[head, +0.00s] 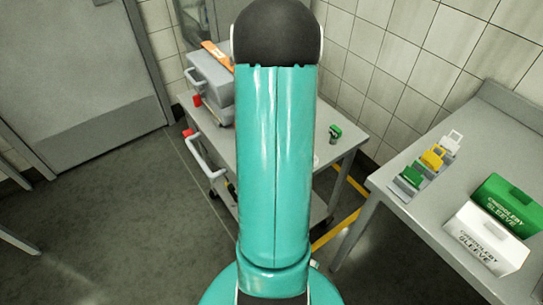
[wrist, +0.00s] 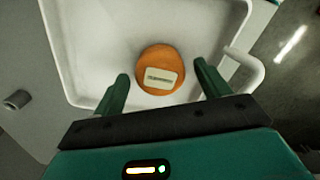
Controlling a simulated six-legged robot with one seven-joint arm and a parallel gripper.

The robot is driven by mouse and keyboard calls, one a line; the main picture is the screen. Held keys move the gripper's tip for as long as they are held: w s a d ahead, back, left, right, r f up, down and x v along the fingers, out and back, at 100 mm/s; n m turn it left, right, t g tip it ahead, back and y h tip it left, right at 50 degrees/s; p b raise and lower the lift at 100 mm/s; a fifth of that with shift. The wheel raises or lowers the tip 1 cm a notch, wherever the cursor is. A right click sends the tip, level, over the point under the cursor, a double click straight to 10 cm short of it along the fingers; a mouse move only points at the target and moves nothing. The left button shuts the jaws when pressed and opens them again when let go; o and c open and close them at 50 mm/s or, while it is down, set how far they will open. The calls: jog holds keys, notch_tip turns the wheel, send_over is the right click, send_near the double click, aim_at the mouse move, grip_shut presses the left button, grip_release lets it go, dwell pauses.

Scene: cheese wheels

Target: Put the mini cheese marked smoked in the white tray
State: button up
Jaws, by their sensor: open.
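In the wrist view, a round orange mini cheese (wrist: 153,55) with a pale label (wrist: 161,78) lies inside the white tray (wrist: 82,60). The label's print is too small to read. My gripper (wrist: 161,70) is open, with one dark green finger on each side of the cheese and a gap at both sides. The fingers reach over the tray's near part. I cannot tell how high the fingertips are above the tray floor. In the head view my own arm covers the middle, and neither the gripper, the cheese nor the tray can be made out.
A grey trolley (head: 310,160) stands behind my arm, with grey cases (head: 210,75) and a small green item (head: 335,132) on it. The right table (head: 405,205) holds small green, yellow and white stands (head: 433,157), a green box (head: 508,203) and a white box (head: 485,238).

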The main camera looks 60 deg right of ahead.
notch_tip(320, 180, up, 11)
jog(key=shift+r, duration=0.2)
dwell(0.7)
